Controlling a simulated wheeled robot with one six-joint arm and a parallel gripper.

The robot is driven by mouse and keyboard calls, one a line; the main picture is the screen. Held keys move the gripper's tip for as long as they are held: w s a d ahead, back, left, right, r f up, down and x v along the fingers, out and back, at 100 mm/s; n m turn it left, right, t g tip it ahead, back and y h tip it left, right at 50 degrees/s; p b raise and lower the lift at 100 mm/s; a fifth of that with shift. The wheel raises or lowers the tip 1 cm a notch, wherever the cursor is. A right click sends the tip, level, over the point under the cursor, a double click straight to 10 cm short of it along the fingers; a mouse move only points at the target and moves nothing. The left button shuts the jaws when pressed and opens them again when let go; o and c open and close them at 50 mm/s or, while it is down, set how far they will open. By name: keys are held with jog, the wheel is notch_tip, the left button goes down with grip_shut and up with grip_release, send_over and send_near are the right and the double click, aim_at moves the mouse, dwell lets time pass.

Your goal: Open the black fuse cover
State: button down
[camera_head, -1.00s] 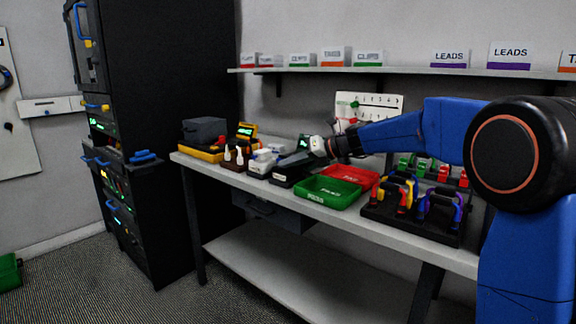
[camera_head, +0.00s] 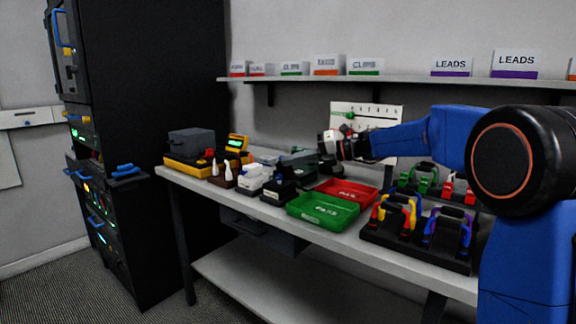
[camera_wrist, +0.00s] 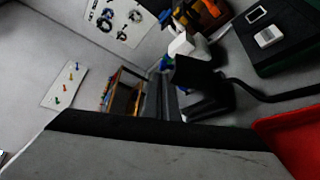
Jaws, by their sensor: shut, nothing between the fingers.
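My gripper (camera_head: 300,157) reaches left from the wrist over the back of the bench, its dark fingers shut and empty. A small black box (camera_head: 279,193), which may carry the black fuse cover, sits on the bench below and left of the fingertips, between a white device and the green tray. A black blocky part (camera_wrist: 200,80) shows near the middle of the wrist view; I cannot tell whether it is the cover or whether it is open. A large grey surface with a black edge fills the bottom of the wrist view and hides what lies behind it.
The green tray (camera_head: 323,222) and the red tray (camera_head: 346,181) lie right of the black box. A lead rack (camera_head: 417,249) stands farther right. A white device (camera_head: 251,188) and a grey case (camera_head: 191,142) are to the left. A pegboard (camera_head: 367,114) stands behind the arm.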

jog(key=shift+w+d, duration=1.1)
jog(key=shift+w, duration=0.3)
